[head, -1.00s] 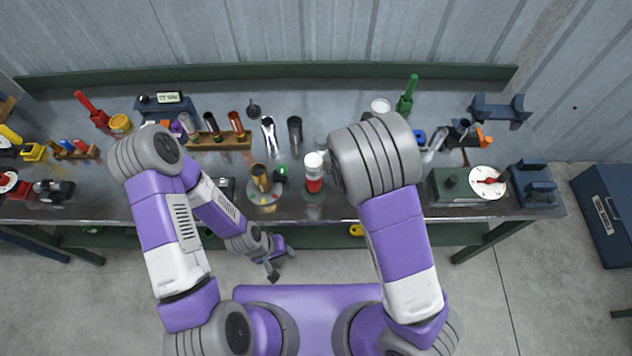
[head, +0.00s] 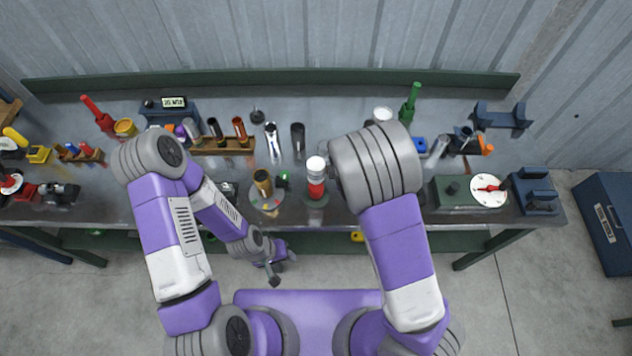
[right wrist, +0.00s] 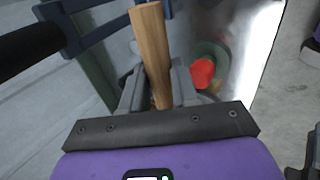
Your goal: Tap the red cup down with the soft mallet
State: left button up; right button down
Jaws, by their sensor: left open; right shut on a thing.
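The red cup (head: 316,190) stands near the bench's front edge in the head view, with a white cylindrical piece (head: 315,164) over its top. Whether that piece is the mallet's head or touches the cup, I cannot tell. In the right wrist view the red cup (right wrist: 202,72) shows beside the fingers. My right gripper (right wrist: 157,92) is shut on the mallet's wooden handle (right wrist: 152,50); the mallet's head is not clear there. In the head view my right arm hides that gripper. My left gripper (head: 283,268) is open and empty, below the bench's front edge.
Left of the cup stands a brass-coloured cylinder (head: 263,183) on a round plate. A rack of tubes (head: 225,147) lies behind it. A green box with a white dial (head: 489,190) stands to the right. The floor before the bench is clear.

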jog(key=shift+r+p, duration=0.35)
jog(key=shift+r, duration=0.6)
pick_arm(q)
jog(key=shift+r, duration=0.7)
pick_arm(e)
jog(key=shift+f, duration=0.1)
pick_arm(q)
jog(key=shift+f, duration=0.15)
pick_arm(e)
jog(key=shift+f, duration=0.1)
pick_arm(q)
notch_tip(320, 180, down, 7)
jog(key=b, duration=0.7)
pick_arm(e)
notch_tip(320, 180, down, 8)
notch_tip(320, 180, up, 8)
jog(key=p, duration=0.6)
jog(key=shift+w, duration=0.1)
pick_arm(q)
notch_tip(320, 180, up, 6)
jog(key=shift+r, duration=0.25)
pick_arm(e)
jog(key=shift+f, duration=0.1)
